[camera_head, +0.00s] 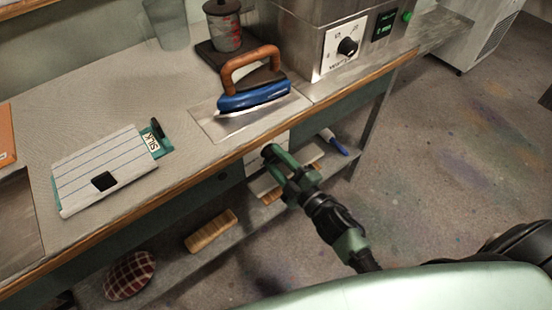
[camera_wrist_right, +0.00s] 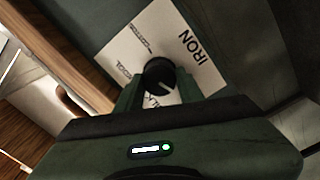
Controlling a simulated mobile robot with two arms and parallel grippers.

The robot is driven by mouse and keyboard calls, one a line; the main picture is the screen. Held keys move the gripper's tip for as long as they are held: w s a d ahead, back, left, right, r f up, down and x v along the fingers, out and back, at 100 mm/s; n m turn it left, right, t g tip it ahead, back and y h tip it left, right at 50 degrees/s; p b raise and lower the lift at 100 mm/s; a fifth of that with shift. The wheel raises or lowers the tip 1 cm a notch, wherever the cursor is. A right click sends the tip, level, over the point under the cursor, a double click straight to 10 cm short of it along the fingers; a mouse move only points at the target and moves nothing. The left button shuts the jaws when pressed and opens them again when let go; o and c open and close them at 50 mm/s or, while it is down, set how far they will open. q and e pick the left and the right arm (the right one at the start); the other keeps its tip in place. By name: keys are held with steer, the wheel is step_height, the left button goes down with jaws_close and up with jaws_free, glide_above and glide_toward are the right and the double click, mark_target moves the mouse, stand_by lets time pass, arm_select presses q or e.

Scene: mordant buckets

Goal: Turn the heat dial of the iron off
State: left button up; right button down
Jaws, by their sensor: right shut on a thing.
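The iron's heat dial is a round black knob (camera_wrist_right: 159,72) on a white plate marked IRON (camera_wrist_right: 200,62). The plate is on the bench front, and COTTON and part of another word show on it. The pale line on the knob points down and right in the right wrist view. My right gripper (camera_head: 279,160) is shut on the knob, with a green finger on each side. The lower part of the plate is hidden by the gripper. The blue iron (camera_head: 254,97) with a brown handle rests on a plate on the bench above. My left gripper is not in view.
The bench's wooden front edge (camera_head: 206,176) runs just above my gripper. A lower shelf (camera_head: 172,266) holds a wooden brush (camera_head: 210,231) and a plaid cushion (camera_head: 130,275). A metal unit with another black dial (camera_head: 348,46) stands behind the iron. The floor at right is open.

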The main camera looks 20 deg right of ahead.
steer(key=c, duration=0.9)
jaws_free()
steer(key=v, duration=0.7)
steer(key=shift+s+p, duration=0.4)
steer(key=shift+d+f, duration=0.15)
